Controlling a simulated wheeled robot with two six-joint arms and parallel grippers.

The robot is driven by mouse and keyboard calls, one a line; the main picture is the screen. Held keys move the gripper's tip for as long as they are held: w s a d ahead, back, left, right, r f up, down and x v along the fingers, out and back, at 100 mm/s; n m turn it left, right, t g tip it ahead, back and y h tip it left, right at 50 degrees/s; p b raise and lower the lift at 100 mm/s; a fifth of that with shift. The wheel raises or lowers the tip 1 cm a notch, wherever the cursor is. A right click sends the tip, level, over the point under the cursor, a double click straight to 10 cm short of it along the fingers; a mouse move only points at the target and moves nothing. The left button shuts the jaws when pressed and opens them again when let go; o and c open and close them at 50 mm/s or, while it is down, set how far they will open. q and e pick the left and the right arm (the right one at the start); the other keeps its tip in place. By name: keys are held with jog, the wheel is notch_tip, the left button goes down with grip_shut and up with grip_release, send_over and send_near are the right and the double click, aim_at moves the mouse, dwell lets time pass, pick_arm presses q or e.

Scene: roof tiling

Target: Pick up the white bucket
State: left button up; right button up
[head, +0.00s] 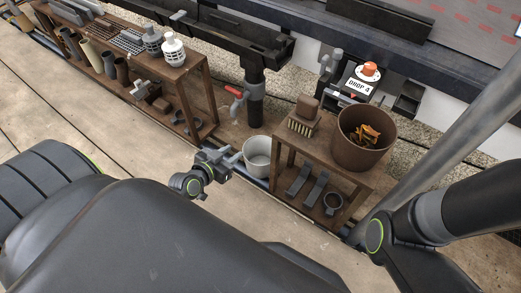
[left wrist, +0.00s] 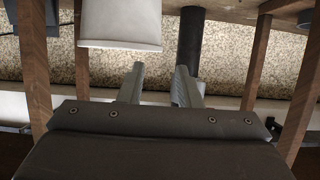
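The white bucket (head: 257,158) stands on the ground between the two wooden racks, with its open top up. My left gripper (head: 235,158) is just left of the bucket in the head view, with its fingers pointing toward it. In the left wrist view the bucket (left wrist: 120,24) shows at the upper left, mostly left of the gap between my fingers. The left gripper (left wrist: 160,84) is open, with nothing between its fingers. I cannot tell whether a finger touches the bucket. Part of my right arm shows at the right of the head view, but its gripper does not.
A small wooden table (head: 335,170) with a brown tub (head: 362,155) and a brush (head: 302,125) stands right of the bucket. A longer wooden rack (head: 195,85) with pots stands to the left. A dark downpipe (head: 255,100) rises behind.

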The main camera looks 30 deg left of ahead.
aim_at(245, 144)
pick_arm(q)
jog(key=b+x, duration=0.1)
jog(key=x, duration=0.5)
jog(key=shift+w+d+f+b, duration=0.1)
jog(key=shift+w+f+b, duration=0.1)
jog(key=shift+w+b, duration=0.2)
jog(key=shift+s, duration=0.1)
grip_shut()
